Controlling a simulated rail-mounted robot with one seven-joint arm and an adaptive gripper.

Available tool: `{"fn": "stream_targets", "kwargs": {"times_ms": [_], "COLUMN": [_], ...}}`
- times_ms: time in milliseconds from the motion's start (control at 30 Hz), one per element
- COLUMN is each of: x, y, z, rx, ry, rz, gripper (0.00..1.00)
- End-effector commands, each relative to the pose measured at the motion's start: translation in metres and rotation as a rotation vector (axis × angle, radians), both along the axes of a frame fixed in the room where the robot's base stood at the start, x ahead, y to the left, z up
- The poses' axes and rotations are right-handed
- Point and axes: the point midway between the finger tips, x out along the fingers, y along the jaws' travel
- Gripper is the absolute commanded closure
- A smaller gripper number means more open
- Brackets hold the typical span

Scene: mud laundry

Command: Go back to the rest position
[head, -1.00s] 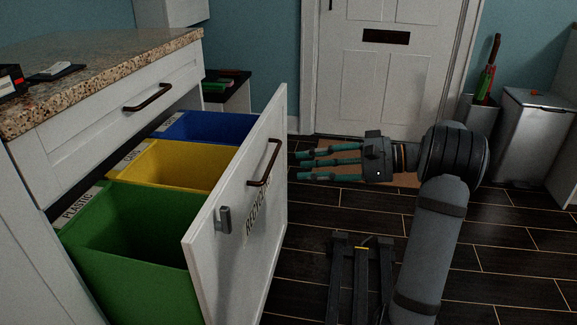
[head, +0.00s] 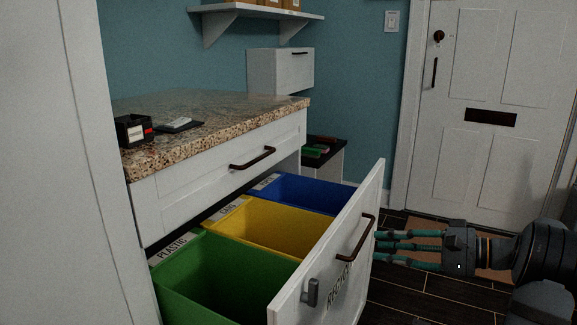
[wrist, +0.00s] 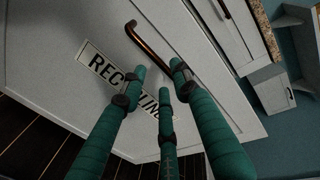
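My gripper (head: 383,246), with teal fingers, is at the right of the head view, by the outer face of the pulled-out recycling drawer front (head: 328,262). In the wrist view its fingers (wrist: 160,85) are spread apart with nothing between them. They point at the drawer front, over its "RECYCLING" label (wrist: 104,66) and near its dark bar handle (wrist: 148,46). I cannot tell whether a fingertip touches the panel. The rest of my arm runs off the right edge of the head view.
The open drawer holds a green bin (head: 222,281), a yellow bin (head: 268,228) and a blue bin (head: 311,193). A granite counter (head: 230,112) with a dark box (head: 133,131) stands above. A white door (head: 491,75) is behind. Dark floor (head: 407,298) shows right of the drawer.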

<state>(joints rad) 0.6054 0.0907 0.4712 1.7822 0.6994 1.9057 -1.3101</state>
Motion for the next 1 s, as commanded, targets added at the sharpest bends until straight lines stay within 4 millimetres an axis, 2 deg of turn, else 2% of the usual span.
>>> {"fn": "stream_targets", "kwargs": {"times_ms": [200, 400, 833, 1000], "x": [0.019, 0.03, 0.033, 0.03], "y": [0.034, 0.051, 0.053, 0.047], "z": [-0.008, -0.012, -0.013, -0.012], "rx": [0.0, 0.0, -0.001, -0.001], "ry": [0.0, 0.0, 0.001, -0.001], "rz": [0.002, 0.0, -0.004, -0.005], "gripper": [0.7, 0.7, 0.7, 0.7]}}
